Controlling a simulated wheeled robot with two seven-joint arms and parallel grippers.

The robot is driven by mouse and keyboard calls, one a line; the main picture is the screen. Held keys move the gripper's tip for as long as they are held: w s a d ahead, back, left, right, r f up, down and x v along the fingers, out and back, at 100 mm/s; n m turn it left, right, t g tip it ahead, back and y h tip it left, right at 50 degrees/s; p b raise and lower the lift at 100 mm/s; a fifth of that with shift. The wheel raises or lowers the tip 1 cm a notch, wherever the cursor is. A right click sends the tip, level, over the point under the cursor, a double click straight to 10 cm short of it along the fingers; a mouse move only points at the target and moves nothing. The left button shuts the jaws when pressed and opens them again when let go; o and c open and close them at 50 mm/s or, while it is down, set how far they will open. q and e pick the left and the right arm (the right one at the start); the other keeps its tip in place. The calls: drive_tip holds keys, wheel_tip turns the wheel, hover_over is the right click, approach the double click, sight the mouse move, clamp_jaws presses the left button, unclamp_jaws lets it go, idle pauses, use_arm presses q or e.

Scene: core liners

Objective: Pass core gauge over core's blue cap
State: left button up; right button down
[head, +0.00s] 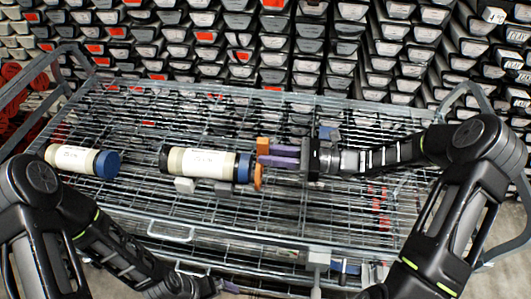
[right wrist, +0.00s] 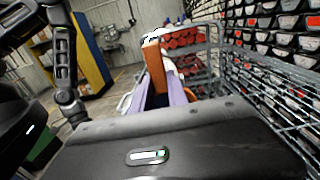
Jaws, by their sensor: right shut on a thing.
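The middle core (head: 203,163) is a white tube lying on the wire cart, its blue cap (head: 243,168) at the right end. The orange core gauge (head: 259,178) is at the end of this cap; I cannot tell whether its ring touches or surrounds the cap. My right gripper (head: 278,156), with purple fingers, comes from the right and is shut on the gauge's handle. In the right wrist view the orange handle (right wrist: 154,65) stands between the fingers, largely hiding the core. My left gripper (head: 232,287) is low at the bottom edge, partly cut off, its jaws unclear.
Another white core (head: 72,159) with a blue cap lies at the left of the wire cart (head: 150,208). Grey blocks (head: 185,186) sit by the middle core. Racks of core trays (head: 300,50) rise behind. The mesh between the two cores is clear.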

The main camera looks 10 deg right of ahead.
drive_tip(key=shift+v, duration=1.55)
